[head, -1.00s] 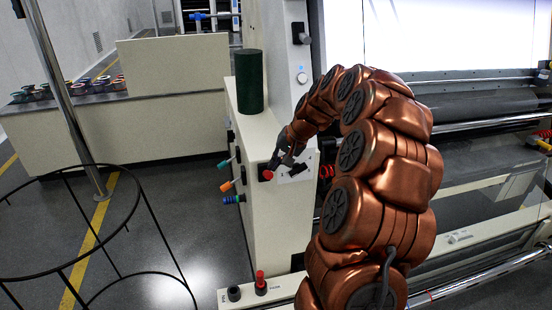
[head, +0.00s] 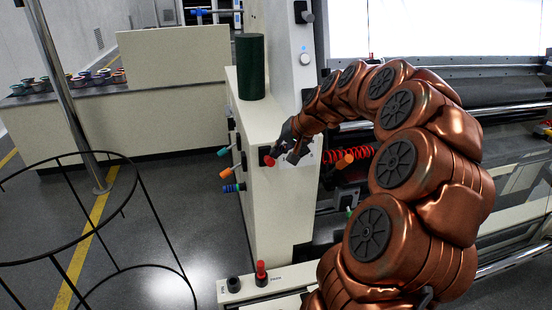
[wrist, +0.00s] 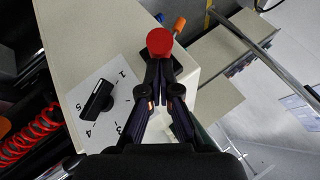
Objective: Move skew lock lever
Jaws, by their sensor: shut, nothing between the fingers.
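A red round knob (head: 269,161) stands out from the front of a cream machine cabinet. In the wrist view the red knob (wrist: 160,42) is right at the tips of my gripper (wrist: 161,66), in front of a black base. The fingers are together with nothing between them. I cannot tell whether they touch the knob. In the head view my gripper (head: 283,152) is beside the knob, at its right. No label names the skew lock lever, so I cannot tell which control it is.
A black dial pointer (wrist: 97,100) sits on a numbered white plate left of my fingers. Teal, orange (head: 226,173) and blue levers stick out of the cabinet's left side. A red spring (head: 347,154) is at the right. A black wire frame (head: 131,189) stands at the left.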

